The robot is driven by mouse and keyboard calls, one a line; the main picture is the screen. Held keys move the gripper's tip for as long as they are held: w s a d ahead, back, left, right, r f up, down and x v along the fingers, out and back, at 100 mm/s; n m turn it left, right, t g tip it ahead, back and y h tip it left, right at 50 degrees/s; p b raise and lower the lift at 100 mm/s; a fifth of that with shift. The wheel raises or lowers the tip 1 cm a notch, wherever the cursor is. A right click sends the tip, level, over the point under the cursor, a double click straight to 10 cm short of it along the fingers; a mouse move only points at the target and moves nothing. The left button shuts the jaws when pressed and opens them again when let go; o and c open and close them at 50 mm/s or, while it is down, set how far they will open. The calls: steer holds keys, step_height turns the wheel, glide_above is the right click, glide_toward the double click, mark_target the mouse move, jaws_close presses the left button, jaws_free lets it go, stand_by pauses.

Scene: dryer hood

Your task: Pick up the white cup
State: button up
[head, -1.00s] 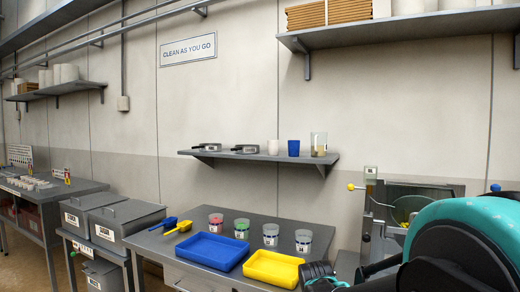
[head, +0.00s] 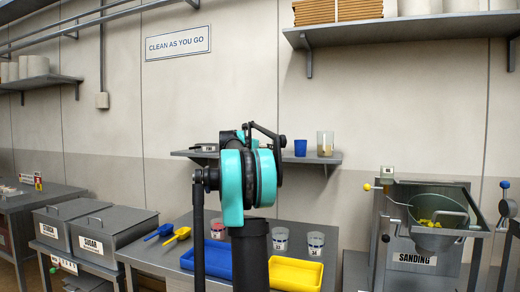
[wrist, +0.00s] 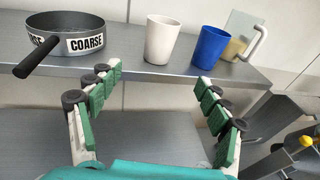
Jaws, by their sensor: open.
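The white cup (wrist: 160,40) stands upright on the steel wall shelf (wrist: 135,70) in the wrist view, between a dark round pan labelled COARSE (wrist: 62,38) and a blue cup (wrist: 211,47). In the head view my arm hides the white cup. My gripper (wrist: 157,82) is open and empty, its green-padded fingers spread wide. It is in front of the shelf, with the cup ahead of the gap between the fingertips and apart from them.
The blue cup (head: 300,148) and a clear jug (head: 325,144) stand right of my arm on the shelf. Below, a table holds a blue tray (head: 207,258), a yellow tray (head: 295,274), scoops (head: 175,236) and several small cups. A sanding machine (head: 425,225) stands at right.

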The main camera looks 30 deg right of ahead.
mark_target(278, 149)
steer(key=x, duration=1.7)
steer(key=shift+w+r, duration=0.1)
steer(key=shift+w, duration=0.1)
steer(key=c, duration=1.3)
steer(key=shift+c, duration=0.2)
steer(key=shift+r, duration=0.15)
